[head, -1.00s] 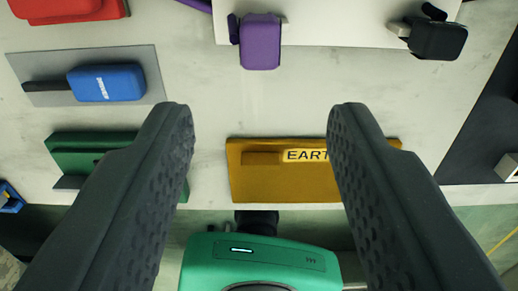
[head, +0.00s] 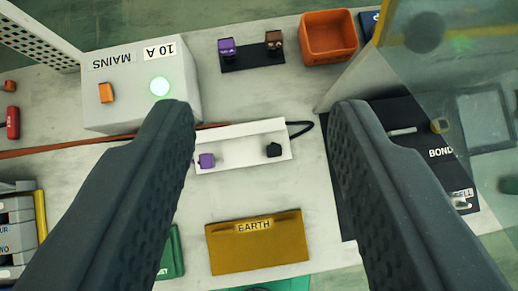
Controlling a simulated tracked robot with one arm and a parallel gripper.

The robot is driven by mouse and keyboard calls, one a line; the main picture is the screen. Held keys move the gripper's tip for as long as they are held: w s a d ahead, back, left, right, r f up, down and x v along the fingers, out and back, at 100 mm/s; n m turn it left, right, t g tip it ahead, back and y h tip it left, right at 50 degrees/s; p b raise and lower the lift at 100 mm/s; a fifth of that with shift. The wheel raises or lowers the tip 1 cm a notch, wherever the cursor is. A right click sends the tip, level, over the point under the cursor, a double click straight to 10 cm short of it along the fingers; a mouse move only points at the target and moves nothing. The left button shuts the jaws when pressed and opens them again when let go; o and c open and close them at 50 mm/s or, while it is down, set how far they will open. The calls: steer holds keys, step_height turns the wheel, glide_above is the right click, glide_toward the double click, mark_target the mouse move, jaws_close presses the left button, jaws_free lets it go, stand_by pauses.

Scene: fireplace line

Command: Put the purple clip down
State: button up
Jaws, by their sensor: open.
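A purple clip (head: 207,161) sits at the left end of a white block (head: 240,153) in the middle of the bench. A black clip (head: 273,150) sits at the block's right end. Another purple piece (head: 227,47) stands on a dark strip (head: 252,59) at the back, beside a brown one (head: 274,41). My gripper (head: 267,108) is open and empty, its two dark fingers spread wide above the bench. The white block and both its clips show between the fingers, well below them.
A grey MAINS box (head: 130,110) with a lit green lamp (head: 160,86) stands at the left. An orange bin (head: 329,40) is at the back right. A yellow EARTH plate (head: 258,245) lies in front, and a clear panel (head: 440,70) rises at the right.

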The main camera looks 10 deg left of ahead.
steer(key=s+d+r+t, duration=0.2)
steer(key=s+r, duration=0.3)
steer(key=r, duration=0.4)
steer(key=s+d+r+m+t+h, duration=0.1)
steer(key=s+d+r+t, duration=0.2)
steer(key=r, duration=0.6)
steer(key=shift+s+d+t, duration=0.3)
steer(key=shift+s+t, duration=0.3)
steer(key=shift+s, duration=0.6)
steer(key=shift+w, duration=0.1)
